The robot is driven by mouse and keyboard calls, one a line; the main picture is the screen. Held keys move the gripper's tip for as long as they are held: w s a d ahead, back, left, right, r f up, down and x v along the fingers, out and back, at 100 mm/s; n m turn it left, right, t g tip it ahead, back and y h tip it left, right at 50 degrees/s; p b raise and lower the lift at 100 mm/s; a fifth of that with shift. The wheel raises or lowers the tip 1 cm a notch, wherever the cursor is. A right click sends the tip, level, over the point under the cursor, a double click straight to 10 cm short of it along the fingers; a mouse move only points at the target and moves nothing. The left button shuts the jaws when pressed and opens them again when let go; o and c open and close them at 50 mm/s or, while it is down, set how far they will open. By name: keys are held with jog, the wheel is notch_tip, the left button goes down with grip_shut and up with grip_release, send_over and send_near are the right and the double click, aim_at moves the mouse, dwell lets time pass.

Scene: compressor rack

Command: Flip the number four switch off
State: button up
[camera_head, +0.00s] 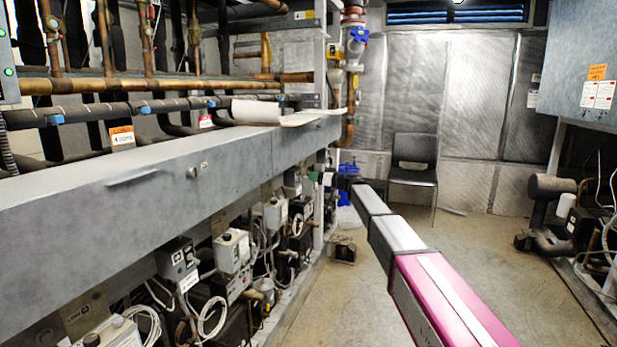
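Several grey switch boxes line the front of the rack below the long grey beam. One box (177,259) is at lower left, a lighter box (232,250) is just right of it, and another box (275,215) is farther along. A partly cut-off box (110,334) is at the bottom left. Their numbers and switch positions are too small to read, so I cannot tell which is number four. My arm reaches from the lower right to the rack's far end. My gripper (322,178) is small and dark there, beside the far boxes; its fingers are unclear.
The long grey beam (90,205) overhangs the boxes, with papers (258,112) on its far end. Cables and hoses hang below. A chair (412,165) stands by the back wall. Machinery (550,190) is at right. The aisle floor (480,250) is mostly clear.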

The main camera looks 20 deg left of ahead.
jog(key=shift+x, duration=1.95)
grip_shut()
jog(key=shift+f, duration=0.15)
notch_tip(320, 180, down, 3)
jog(key=m+t+y, duration=0.2)
jog(key=y, duration=0.1)
jog(key=m+t+y, duration=0.2)
jog(key=t+y, duration=0.1)
jog(key=y, duration=0.1)
jog(key=shift+a+f+y, duration=0.1)
jog(key=shift+a+y, duration=0.1)
jog(key=shift+y, duration=0.1)
jog(key=shift+t, duration=0.3)
